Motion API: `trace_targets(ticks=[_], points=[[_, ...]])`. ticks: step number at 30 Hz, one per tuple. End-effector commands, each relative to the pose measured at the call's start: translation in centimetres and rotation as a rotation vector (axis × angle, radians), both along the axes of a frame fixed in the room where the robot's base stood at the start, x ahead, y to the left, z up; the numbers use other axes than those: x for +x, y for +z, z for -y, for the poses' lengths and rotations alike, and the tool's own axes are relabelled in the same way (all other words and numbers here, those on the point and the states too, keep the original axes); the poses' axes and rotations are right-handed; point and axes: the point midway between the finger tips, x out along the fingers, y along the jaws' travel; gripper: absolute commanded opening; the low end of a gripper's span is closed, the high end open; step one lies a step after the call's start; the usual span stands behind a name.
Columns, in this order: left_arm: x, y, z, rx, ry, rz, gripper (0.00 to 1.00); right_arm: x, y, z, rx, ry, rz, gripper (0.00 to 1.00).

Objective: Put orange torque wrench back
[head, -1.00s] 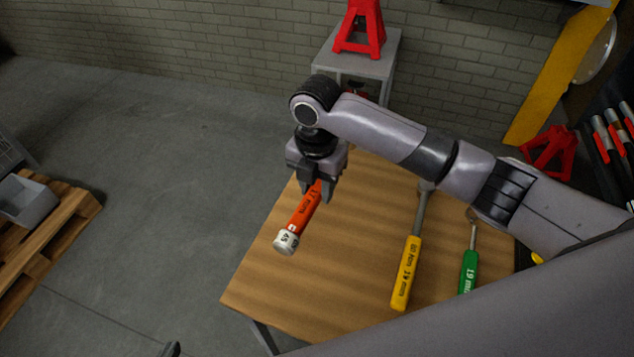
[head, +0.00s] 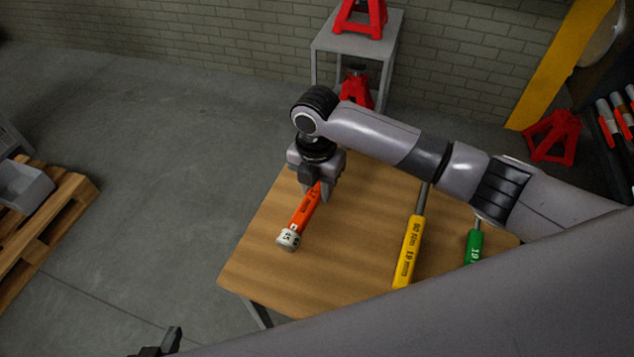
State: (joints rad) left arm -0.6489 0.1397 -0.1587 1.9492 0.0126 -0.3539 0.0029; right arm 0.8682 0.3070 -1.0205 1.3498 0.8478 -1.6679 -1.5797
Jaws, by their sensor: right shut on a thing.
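The orange torque wrench (head: 306,209) has an orange handle with dark lettering and a white end cap pointing toward the lower left. My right gripper (head: 314,192) points down and is shut on the orange wrench over the left part of the wooden table (head: 345,270). The wrench's other end is hidden behind the gripper. I cannot tell whether the wrench touches the tabletop. A small dark part of my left gripper (head: 160,346) shows at the bottom edge, away from the table; its jaws are not clear.
A yellow wrench (head: 409,252) and a green wrench (head: 473,248) lie on the table's right side, partly covered by my arm. A grey stand (head: 355,44) with red jack stands is behind. A wooden pallet (head: 50,225) with a grey bin is at left.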

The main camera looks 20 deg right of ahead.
Motion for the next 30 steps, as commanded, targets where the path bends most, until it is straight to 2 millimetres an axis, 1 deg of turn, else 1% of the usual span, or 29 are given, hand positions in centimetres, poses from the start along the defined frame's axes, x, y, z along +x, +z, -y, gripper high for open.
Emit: trace_targets(ticks=[6, 7, 8, 9, 17, 20, 23, 30], points=[[0.0, 0.0, 0.0, 0.0, 0.0, 0.0, 0.0, 0.1, 0.1, 0.0, 0.002, 0.0, 0.003, 0.0], [0.0, 0.0, 0.0, 0.0, 0.0, 0.0, 0.0, 0.1, 0.1, 0.0, 0.002, 0.0, 0.003, 0.42], [0.0, 0.0, 0.0, 0.0, 0.0, 0.0, 0.0, 0.1, 0.1, 0.0, 0.002, 0.0, 0.003, 0.51], [0.0, 0.0, 0.0, 0.0, 0.0, 0.0, 0.0, 0.1, 0.1, 0.0, 0.002, 0.0, 0.003, 0.64], [0.0, 0.0, 0.0, -0.001, -0.001, 0.0, 0.0, 0.0, -0.1, 0.0, 0.0, 0.0, -0.001, 0.65], [0.0, 0.0, 0.0, -0.001, -0.001, 0.0, 0.0, 0.0, 0.4, 0.0, 0.0, 0.0, 0.0, 0.65], [0.0, 0.0, 0.0, -0.001, -0.001, 0.0, 0.0, 0.1, 1.7, 0.0, 0.002, 0.0, 0.003, 0.65], [0.0, 0.0, 0.0, -0.001, -0.001, 0.0, 0.0, 0.1, 5.6, -0.1, 0.002, 0.0, 0.003, 0.65]])
